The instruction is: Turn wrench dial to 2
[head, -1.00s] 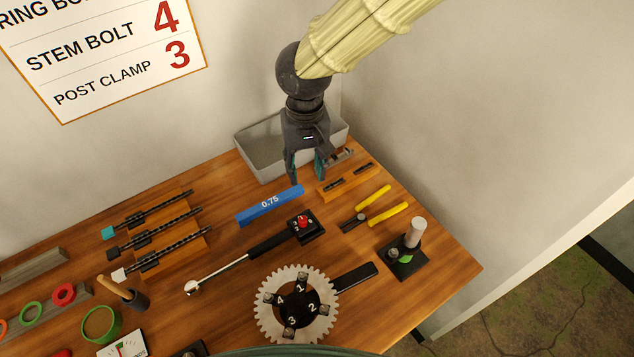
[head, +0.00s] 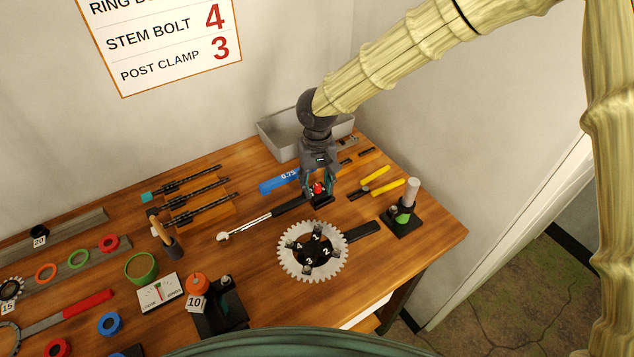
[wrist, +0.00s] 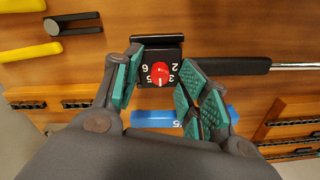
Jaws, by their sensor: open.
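The torque wrench (head: 254,223) lies on the wooden bench with its black handle toward the right. Its red dial knob (head: 318,188) sits on a black block (wrist: 168,52) at the handle's end. In the wrist view the red knob (wrist: 160,72) shows a white pointer mark, with white numbers including 2, 3, 5 and 6 around it. I cannot tell exactly which number the pointer meets. My gripper (head: 318,186) is open above the dial, its teal-padded fingers (wrist: 165,90) on either side of the knob and apart from it.
A blue 0.75 gauge (head: 280,181) lies beside the dial block. Yellow-handled pliers (head: 376,174) lie to the right. A toothed chainring (head: 288,262) with numbered bolts sits in front. A grey bin (head: 275,138) stands behind.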

